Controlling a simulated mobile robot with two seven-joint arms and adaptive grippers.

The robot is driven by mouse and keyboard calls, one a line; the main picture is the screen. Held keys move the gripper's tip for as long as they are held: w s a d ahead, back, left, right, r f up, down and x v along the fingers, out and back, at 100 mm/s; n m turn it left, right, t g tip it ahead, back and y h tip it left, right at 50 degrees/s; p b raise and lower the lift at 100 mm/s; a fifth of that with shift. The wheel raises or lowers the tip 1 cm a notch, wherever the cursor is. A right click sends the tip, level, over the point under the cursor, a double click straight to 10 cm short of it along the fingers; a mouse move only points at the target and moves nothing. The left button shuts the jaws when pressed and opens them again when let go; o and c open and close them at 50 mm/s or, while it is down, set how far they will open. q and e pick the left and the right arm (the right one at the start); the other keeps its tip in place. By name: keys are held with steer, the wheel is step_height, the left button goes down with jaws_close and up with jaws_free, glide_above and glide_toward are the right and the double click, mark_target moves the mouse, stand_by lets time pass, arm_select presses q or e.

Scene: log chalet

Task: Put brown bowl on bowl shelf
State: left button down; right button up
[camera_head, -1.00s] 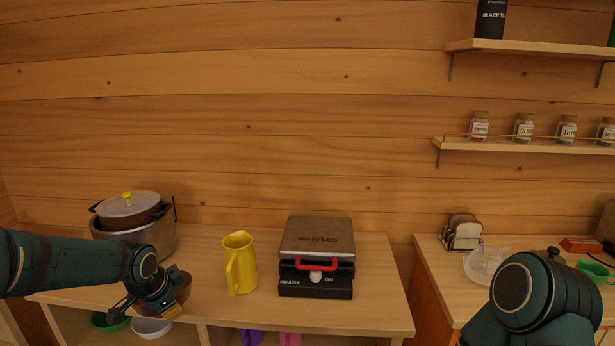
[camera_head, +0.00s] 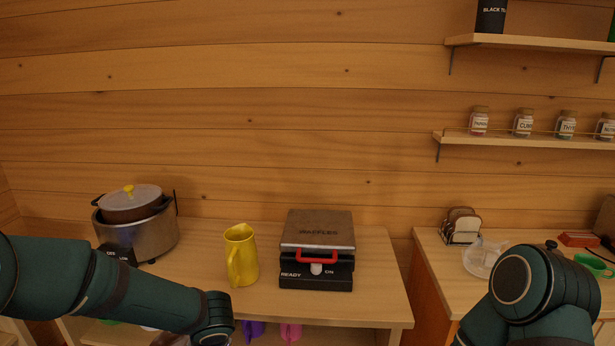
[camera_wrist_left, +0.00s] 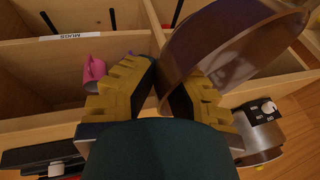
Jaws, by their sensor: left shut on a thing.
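The brown bowl (camera_wrist_left: 205,45) fills the upper right of the left wrist view, tilted on its side. My left gripper (camera_wrist_left: 158,78) is shut on its rim with its yellow-padded fingers. In the head view my left forearm reaches down to the table's front edge, and the left gripper is out of frame. The bowl is not clearly seen there. The open shelf compartments (camera_wrist_left: 90,52) lie below the tabletop, in front of the gripper.
A yellow pitcher (camera_head: 241,256) and a waffle maker (camera_head: 317,248) stand on the table. A pot cooker (camera_head: 139,225) is at the back left. In the shelf are a purple mug (camera_head: 253,333) and a pink mug (camera_head: 290,332). A divider and a "MUGS" label (camera_wrist_left: 63,37) show.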

arm_select(q)
steer(key=s+d+f+n, duration=0.2)
steer(key=s+f, duration=0.4)
steer(key=shift+d+f+g+y, duration=0.25)
steer(key=shift+d+g+y, duration=0.05)
steer(key=shift+a, duration=0.15)
